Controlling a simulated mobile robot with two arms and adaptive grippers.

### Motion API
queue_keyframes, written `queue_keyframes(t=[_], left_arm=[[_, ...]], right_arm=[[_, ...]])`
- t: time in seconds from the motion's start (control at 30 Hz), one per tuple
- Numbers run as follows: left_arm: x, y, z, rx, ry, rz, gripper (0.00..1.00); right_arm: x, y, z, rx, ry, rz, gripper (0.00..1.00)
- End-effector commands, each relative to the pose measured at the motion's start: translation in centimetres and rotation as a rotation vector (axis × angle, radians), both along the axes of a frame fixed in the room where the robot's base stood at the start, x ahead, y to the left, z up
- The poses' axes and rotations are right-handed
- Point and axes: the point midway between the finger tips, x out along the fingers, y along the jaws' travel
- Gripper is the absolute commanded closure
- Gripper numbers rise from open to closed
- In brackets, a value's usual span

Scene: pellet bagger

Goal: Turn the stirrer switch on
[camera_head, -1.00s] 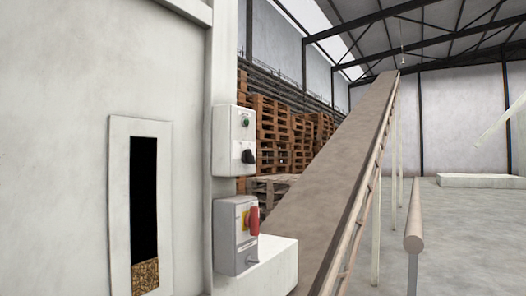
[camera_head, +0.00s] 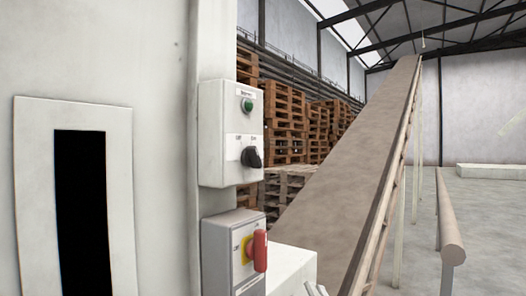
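A grey-white control box (camera_head: 231,134) is mounted on the edge of the white machine. It has a green button or lamp (camera_head: 247,106) under a small label and a black rotary knob (camera_head: 251,157) below. Small marks sit above the knob on both sides, too small to read surely, so I cannot tell its setting. Below it, a second box (camera_head: 219,255) carries a red handle (camera_head: 260,251) on a yellow plate; the handle stands upright. I cannot read which box is labelled for the stirrer. Neither gripper can be made out.
The white machine wall with a dark, framed window slot (camera_head: 82,215) fills the left. A sloping conveyor (camera_head: 345,165) rises behind the boxes, with stacked pallets (camera_head: 285,120) beyond. A rail (camera_head: 449,235) stands at right. A small unclear pale shape (camera_head: 316,290) touches the bottom edge.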

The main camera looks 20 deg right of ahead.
Motion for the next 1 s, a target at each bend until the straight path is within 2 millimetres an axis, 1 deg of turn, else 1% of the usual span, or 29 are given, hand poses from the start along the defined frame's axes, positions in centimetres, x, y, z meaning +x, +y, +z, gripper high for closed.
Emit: queue_keyframes(t=[0.03, 0.07, 0.1, 0.17, 0.2, 0.27, 0.3, 0.37, 0.4, 0.47, 0.53, 0.57, 0.6, 0.63, 0.7, 0.8, 0.9, 1.0], left_arm=[[0.1, 0.0, 0.0, 0.000, -0.001, 0.000, 0.60], [0.1, 0.0, 0.0, 0.000, -0.002, 0.000, 0.60], [0.3, 0.0, 0.0, 0.000, -0.004, 0.000, 0.60], [0.7, 0.0, 0.0, -0.001, -0.010, 0.000, 0.60], [1.1, -0.1, 0.1, -0.002, -0.016, 0.001, 0.60], [1.7, -0.2, 0.1, -0.003, -0.025, 0.001, 0.60], [2.0, -0.2, 0.2, -0.004, -0.031, 0.001, 0.60], [2.4, -0.3, 0.2, -0.005, -0.037, 0.001, 0.60], [2.5, -0.3, 0.2, -0.006, -0.038, 0.000, 0.60], [2.4, -0.4, 0.2, -0.006, -0.038, 0.001, 0.60], [2.4, -0.5, 0.2, -0.007, -0.036, 0.001, 0.60], [2.3, -0.5, 0.2, -0.008, -0.035, 0.001, 0.60], [2.2, -0.5, 0.2, -0.008, -0.034, 0.002, 0.60], [2.2, -0.6, 0.2, -0.008, -0.033, 0.002, 0.60], [2.0, -0.6, 0.2, -0.009, -0.031, 0.002, 0.60], [1.8, -0.6, 0.2, -0.008, -0.027, 0.002, 0.60], [1.5, -0.6, 0.2, -0.008, -0.024, 0.002, 0.60], [1.4, -0.5, 0.2, -0.008, -0.021, 0.002, 0.60]], right_arm=[[-0.2, 1.0, 5.1, -0.124, -0.144, 0.015, 0.67], [-0.6, 1.8, 7.6, -0.201, -0.223, 0.023, 0.67], [-1.3, 2.9, 10.8, -0.308, -0.326, 0.031, 0.67], [-2.6, 4.8, 14.9, -0.478, -0.470, 0.037, 0.67], [-3.6, 6.1, 17.2, -0.592, -0.560, 0.039, 0.67], [-5.1, 8.0, 20.0, -0.775, -0.682, 0.031, 0.67], [-6.0, 9.2, 21.4, -0.902, -0.754, 0.022, 0.67], [-7.1, 10.7, 23.1, -1.098, -0.846, 0.003, 0.67], [-7.5, 11.4, 23.9, -1.232, -0.894, -0.016, 0.67], [-7.9, 12.1, 24.8, -1.434, -0.945, -0.051, 0.67], [-7.8, 12.0, 25.6, -1.667, -0.967, -0.097, 0.67], [-7.7, 11.7, 26.0, -1.762, -0.963, -0.119, 0.67], [-7.4, 11.0, 26.4, -1.883, -0.949, -0.148, 0.67], [-7.2, 10.3, 26.7, -1.965, -0.929, -0.168, 0.67], [-6.7, 8.5, 27.5, -2.134, -0.870, -0.212, 0.67], [-6.3, 5.7, 28.6, -2.308, -0.767, -0.260, 0.67], [-6.1, 3.6, 29.3, -2.409, -0.683, -0.285, 0.67], [-6.0, 2.6, 29.6, -2.456, -0.638, -0.294, 0.67]])
